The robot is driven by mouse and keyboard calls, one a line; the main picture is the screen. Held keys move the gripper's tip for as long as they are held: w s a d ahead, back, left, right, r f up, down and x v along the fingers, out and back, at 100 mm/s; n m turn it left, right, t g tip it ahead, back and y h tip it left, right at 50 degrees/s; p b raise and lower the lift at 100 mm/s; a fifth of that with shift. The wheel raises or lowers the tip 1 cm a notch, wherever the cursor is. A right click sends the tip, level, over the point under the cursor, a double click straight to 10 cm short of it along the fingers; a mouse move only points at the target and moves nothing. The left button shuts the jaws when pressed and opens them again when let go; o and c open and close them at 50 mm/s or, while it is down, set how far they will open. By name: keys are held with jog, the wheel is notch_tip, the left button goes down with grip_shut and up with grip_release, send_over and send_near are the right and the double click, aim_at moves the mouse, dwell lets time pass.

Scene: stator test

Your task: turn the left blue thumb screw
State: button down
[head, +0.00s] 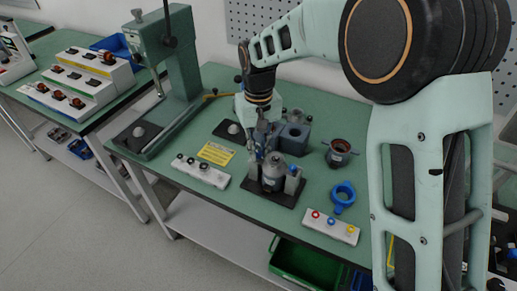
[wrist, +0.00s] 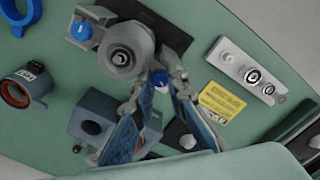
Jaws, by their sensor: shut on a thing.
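The test fixture's dark base plate (head: 285,198) lies on the green bench, with a grey metal stator housing (head: 272,176) upright between two clamp blocks. The left blue thumb screw (wrist: 159,78) shows as a small blue patch between my fingertips in the wrist view. In the head view my gripper (head: 257,153) covers it. My gripper (wrist: 160,82) is shut on this screw at the left clamp block. The right blue thumb screw (wrist: 81,31) sits on the other block, clear of my fingers; it also shows in the head view (head: 294,169).
A grey block with a bore (head: 294,137), a dark ring part (head: 340,152) and a blue ring (head: 343,195) stand nearby. A white knob box (head: 201,172) and yellow label (head: 216,153) are left. A button box (head: 331,226) is at the front edge. A green press (head: 178,60) stands behind left.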

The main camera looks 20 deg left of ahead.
aim_at(258, 153)
jog(key=c, duration=1.9)
grip_release()
notch_tip(258, 153, up, 12)
